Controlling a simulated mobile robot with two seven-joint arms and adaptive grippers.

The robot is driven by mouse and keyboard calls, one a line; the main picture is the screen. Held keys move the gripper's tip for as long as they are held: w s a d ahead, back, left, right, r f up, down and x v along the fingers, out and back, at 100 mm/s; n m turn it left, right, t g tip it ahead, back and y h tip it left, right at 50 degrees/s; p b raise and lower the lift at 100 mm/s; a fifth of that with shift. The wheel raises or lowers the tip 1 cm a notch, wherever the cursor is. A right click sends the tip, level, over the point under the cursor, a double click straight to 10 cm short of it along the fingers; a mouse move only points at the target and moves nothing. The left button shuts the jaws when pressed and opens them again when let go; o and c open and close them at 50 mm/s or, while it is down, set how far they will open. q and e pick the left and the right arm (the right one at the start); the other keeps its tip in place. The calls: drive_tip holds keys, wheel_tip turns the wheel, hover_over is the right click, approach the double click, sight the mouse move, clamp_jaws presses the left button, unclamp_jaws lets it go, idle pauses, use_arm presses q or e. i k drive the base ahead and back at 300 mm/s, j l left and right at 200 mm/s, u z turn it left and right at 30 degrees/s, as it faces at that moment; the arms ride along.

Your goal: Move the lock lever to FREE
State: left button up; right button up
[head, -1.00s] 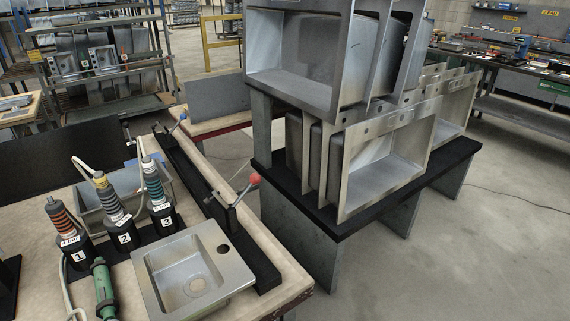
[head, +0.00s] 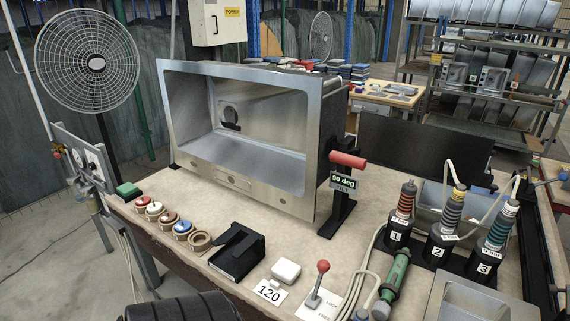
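The lock lever (head: 318,283) stands at the front of the workbench in the head view. It has a red ball knob on a thin metal rod, and the rod leans slightly right of upright in the picture. Its white base plate (head: 322,309) carries small lettering that appears to read LOCK above FREE. I cannot tell for sure which position the lever is in. Neither of my grippers is in view.
A large steel sink (head: 240,187) stands on its side on the bench, beside a red handle (head: 348,160) marked 90 deg TILT.

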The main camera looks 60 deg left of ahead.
sight(323, 265)
drive_tip(key=u, duration=0.45)
drive_tip(key=k+j+u, duration=0.1)
drive_tip(key=u, duration=0.4)
drive_tip(key=j+u, duration=0.15)
drive_tip(key=u, duration=0.3)
